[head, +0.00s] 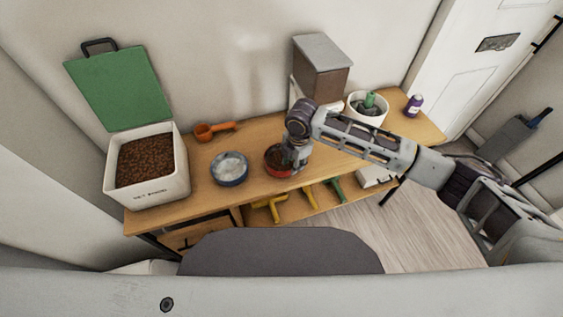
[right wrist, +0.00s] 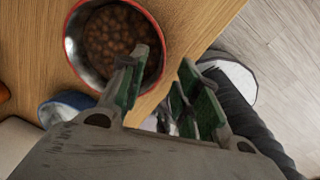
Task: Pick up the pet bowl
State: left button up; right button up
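The red pet bowl (head: 274,167) sits near the front edge of the wooden table, with brown kibble inside. In the right wrist view the bowl (right wrist: 73,52) shows its red rim and grey inner wall. My right gripper (head: 293,163) is at the bowl's right side in the head view. In the right wrist view the gripper (right wrist: 165,58) is open, with green-padded fingers apart. One finger overlaps the bowl's near rim, and the other is outside it, past the table edge. Contact with the rim cannot be told. My left gripper is not in view.
A blue bowl (head: 229,181) stands left of the red one. An orange scoop (head: 212,131), a white kibble bin (head: 150,192), a grey-topped dispenser (head: 320,75), a white pot (head: 366,118) and a purple bottle (head: 413,106) share the table (head: 200,205).

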aim_at(281, 160)
jog(key=shift+w+a+f, duration=0.1)
jog(key=shift+a+f, duration=0.05)
jog(key=shift+f, duration=1.1)
jog(key=shift+a+f, duration=0.15)
jog(key=shift+f, duration=1.05)
grip_shut()
